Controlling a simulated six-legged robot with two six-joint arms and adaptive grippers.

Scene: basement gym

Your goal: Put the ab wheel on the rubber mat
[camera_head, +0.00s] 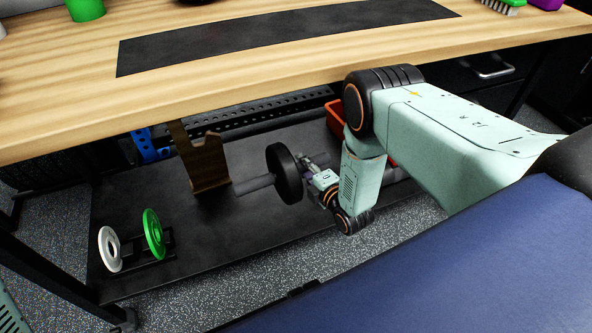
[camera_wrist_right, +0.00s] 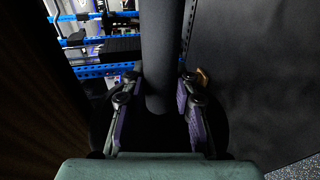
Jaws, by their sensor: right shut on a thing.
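The ab wheel (camera_head: 285,173) has a black wheel and a grey handle, and is at the lower shelf under the bench in the head view. My right gripper (camera_head: 318,173) reaches in from the right and is shut on it. In the right wrist view, the ab wheel's dark handle (camera_wrist_right: 162,45) runs between the fingers of my right gripper (camera_wrist_right: 160,105). I cannot tell whether the wheel touches the shelf. The rubber mat (camera_head: 280,38) is a flat black strip on the wooden bench top, with nothing on it. My left gripper is out of view.
The bench top edge (camera_head: 250,98) overhangs the dark shelf (camera_head: 215,235). A brown wooden stand (camera_head: 205,165) is left of the ab wheel. Green (camera_head: 153,233) and white (camera_head: 109,249) discs stand on a rack. A red bin (camera_head: 335,118) is behind my arm. A blue pad (camera_head: 480,270) fills the lower right.

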